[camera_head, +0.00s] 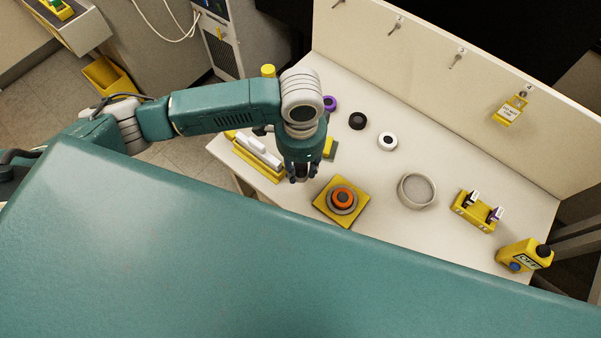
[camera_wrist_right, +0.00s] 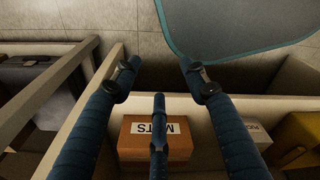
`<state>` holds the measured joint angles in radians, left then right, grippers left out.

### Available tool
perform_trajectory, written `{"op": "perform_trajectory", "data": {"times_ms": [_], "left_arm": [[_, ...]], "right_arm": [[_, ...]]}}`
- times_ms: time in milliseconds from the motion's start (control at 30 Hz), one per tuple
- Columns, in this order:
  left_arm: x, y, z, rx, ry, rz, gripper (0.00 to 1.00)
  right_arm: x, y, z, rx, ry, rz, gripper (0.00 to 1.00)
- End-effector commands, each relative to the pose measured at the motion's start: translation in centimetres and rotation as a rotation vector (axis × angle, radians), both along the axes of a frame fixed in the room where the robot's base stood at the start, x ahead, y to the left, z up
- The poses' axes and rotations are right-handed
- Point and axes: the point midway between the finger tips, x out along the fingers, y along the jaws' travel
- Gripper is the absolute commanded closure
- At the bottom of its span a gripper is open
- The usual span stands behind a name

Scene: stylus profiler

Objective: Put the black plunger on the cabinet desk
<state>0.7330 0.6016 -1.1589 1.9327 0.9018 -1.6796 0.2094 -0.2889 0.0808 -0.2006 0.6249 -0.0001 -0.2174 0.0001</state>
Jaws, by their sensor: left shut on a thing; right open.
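My left gripper (camera_head: 302,178) points down over the white cabinet desk (camera_head: 420,150), just left of a yellow square base. It is shut on a small dark piece (camera_head: 300,171) that fits the black plunger; the fingers hide most of it. I cannot tell whether the piece touches the desk. A black ring-shaped piece (camera_head: 357,121) lies on the desk right of my left wrist, between a purple ring (camera_head: 330,103) and a white ring (camera_head: 388,141). My right gripper (camera_wrist_right: 160,85) shows only in the right wrist view, open and empty.
The yellow base (camera_head: 323,209) carries an orange ring (camera_head: 342,197). A round grey dish (camera_head: 417,191), a yellow holder (camera_head: 476,211) and a yellow button box (camera_head: 525,256) stand to the right. A back panel borders the desk. A brown labelled box (camera_wrist_right: 140,145) lies below my right gripper.

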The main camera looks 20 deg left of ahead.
Motion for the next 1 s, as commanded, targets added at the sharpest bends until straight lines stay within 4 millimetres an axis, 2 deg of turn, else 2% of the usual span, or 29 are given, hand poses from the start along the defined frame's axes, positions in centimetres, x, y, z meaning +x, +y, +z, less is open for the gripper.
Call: {"op": "perform_trajectory", "data": {"times_ms": [200,300,733,767,800,833,1000], "left_arm": [[-0.1,0.0,-2.8,0.001,0.002,0.001,1.0],[-0.1,0.0,-4.0,0.001,0.001,-0.001,1.0],[0.0,0.0,-4.7,0.0,0.0,0.0,1.0],[0.0,0.0,-4.7,0.0,0.0,0.0,0.62],[0.0,0.0,-4.7,0.0,0.0,0.0,0.54],[0.0,0.0,-4.7,0.001,0.001,0.0,0.5],[0.0,0.0,-4.7,0.001,0.001,0.0,0.5]], "right_arm": [[-2.0,-0.2,0.2,-0.003,0.029,0.0,0.56],[-2.3,-0.2,0.3,-0.004,0.032,0.0,0.56],[-1.2,-0.1,0.4,-0.002,0.016,-0.001,0.56],[-1.2,-0.1,0.4,-0.002,0.016,-0.001,0.56],[-1.1,-0.1,0.3,-0.002,0.016,-0.001,0.56],[-1.1,-0.1,0.3,-0.002,0.015,-0.001,0.56],[-1.1,-0.1,0.3,-0.002,0.016,-0.001,0.56]]}}
